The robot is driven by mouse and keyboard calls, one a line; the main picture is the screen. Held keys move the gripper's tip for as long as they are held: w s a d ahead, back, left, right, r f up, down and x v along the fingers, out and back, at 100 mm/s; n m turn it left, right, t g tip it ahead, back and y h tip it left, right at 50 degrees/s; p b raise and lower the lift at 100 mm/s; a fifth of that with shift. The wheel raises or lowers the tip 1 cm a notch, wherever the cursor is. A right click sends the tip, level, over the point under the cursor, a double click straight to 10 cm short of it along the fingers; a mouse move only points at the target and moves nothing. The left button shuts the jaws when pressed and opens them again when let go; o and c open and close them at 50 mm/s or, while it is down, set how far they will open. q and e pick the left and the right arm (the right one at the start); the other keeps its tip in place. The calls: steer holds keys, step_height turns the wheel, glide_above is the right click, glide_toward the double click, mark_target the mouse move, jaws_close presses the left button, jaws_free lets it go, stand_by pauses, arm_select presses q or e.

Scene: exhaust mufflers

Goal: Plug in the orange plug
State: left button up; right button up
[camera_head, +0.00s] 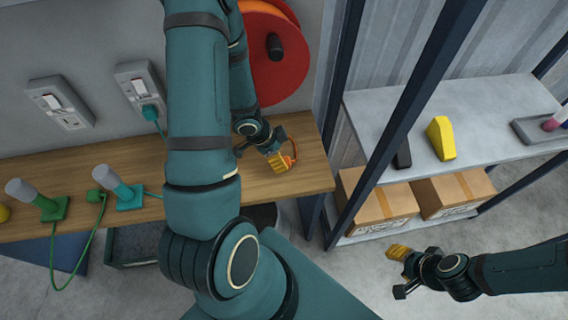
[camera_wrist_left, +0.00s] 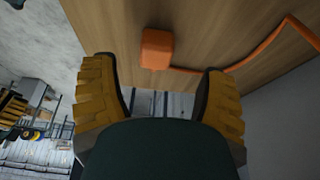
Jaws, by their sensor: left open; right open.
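The orange plug (camera_wrist_left: 157,49) lies on the wooden bench, its orange cord (camera_wrist_left: 245,62) running off to the right in the left wrist view. My left gripper (camera_head: 281,161) is low over the bench's right end. Its yellow fingers (camera_wrist_left: 158,75) are open, on either side of the plug's line, with the plug just beyond the tips and apparently untouched. In the head view the plug is hidden or too small to tell. A wall socket (camera_head: 60,104) at left shows a free outlet; a second socket (camera_head: 135,75) holds a teal plug (camera_head: 148,112). My right gripper (camera_head: 398,253) is open and empty.
A red cable reel (camera_head: 280,72) hangs on the wall behind my left arm. A metal shelf (camera_head: 385,115) with cardboard boxes (camera_head: 378,201) is at right, behind my right gripper.

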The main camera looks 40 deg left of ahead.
arm_select(q)
steer(key=x, duration=0.1)
steer(key=b+x, duration=0.2)
steer(key=shift+s+d+f, duration=0.2)
steer(key=shift+f, duration=0.15)
steer(key=shift+w+d+f, duration=0.1)
steer(key=shift+w+f, duration=0.1)
steer(key=shift+f, duration=0.15)
steer(key=shift+r, duration=0.1)
steer(key=c, duration=1.2)
